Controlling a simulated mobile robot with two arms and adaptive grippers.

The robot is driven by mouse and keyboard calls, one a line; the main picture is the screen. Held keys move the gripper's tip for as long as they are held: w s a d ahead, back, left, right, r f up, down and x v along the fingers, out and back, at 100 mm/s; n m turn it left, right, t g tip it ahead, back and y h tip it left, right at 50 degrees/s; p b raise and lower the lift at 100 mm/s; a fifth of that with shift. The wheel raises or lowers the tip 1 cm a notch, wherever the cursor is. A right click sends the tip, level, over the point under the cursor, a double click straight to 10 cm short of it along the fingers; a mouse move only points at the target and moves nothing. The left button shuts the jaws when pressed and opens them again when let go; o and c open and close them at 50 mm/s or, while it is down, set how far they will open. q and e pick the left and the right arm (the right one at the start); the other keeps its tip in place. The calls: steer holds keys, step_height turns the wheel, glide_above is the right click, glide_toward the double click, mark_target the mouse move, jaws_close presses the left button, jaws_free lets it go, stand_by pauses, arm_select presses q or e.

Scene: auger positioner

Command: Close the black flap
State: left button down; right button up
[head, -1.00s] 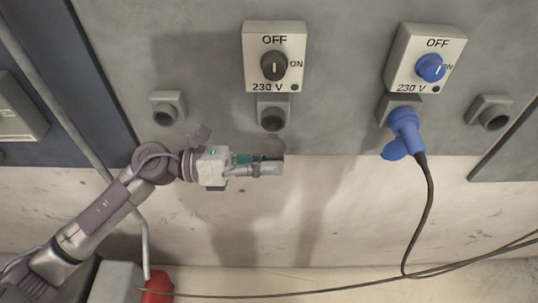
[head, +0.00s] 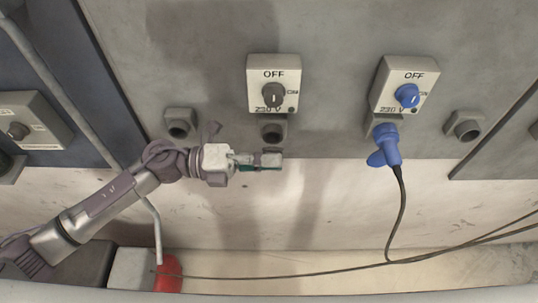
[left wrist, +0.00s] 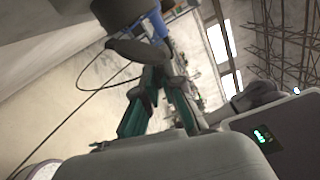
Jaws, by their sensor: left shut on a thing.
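The middle socket (head: 272,131) sits on the grey wall panel under a switch box (head: 274,82) with a black knob. My left gripper (head: 268,160) reaches in from the left, just below that socket. In the left wrist view, its teal-lined fingers (left wrist: 150,75) are shut at the tips on a dark, rounded piece (left wrist: 136,50), which looks like the black flap. The flap's hinge and edge are mostly hidden by the fingers in the head view, so its angle is hard to tell. My right gripper is out of view.
A blue plug (head: 386,146) with a hanging cable sits in the socket to the right, under a box with a blue knob (head: 407,95). Other sockets stand at left (head: 180,122) and right (head: 464,125).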

mark_target(269, 149)
arm_select(q)
steer(key=r+n+p, duration=0.1)
steer(key=n+p, duration=0.1)
steer(key=w+r+n+p, duration=0.1)
steer(key=n+p, duration=0.1)
steer(key=shift+w+r, duration=0.1)
steer(key=shift+r, duration=0.05)
steer(key=shift+w+r+n+p, duration=0.15)
steer(key=shift+n+p, duration=0.25)
steer(key=shift+n, duration=0.2)
steer(key=shift+w+r+n+p, duration=0.15)
steer(key=shift+n+p, duration=0.2)
steer(key=shift+n, duration=0.25)
steer(key=shift+w+n+p, duration=0.2)
steer(key=shift+n+p, duration=0.2)
steer(key=shift+n, duration=0.1)
steer(key=shift+f, duration=0.1)
steer(key=c, duration=1.3)
jaws_free()
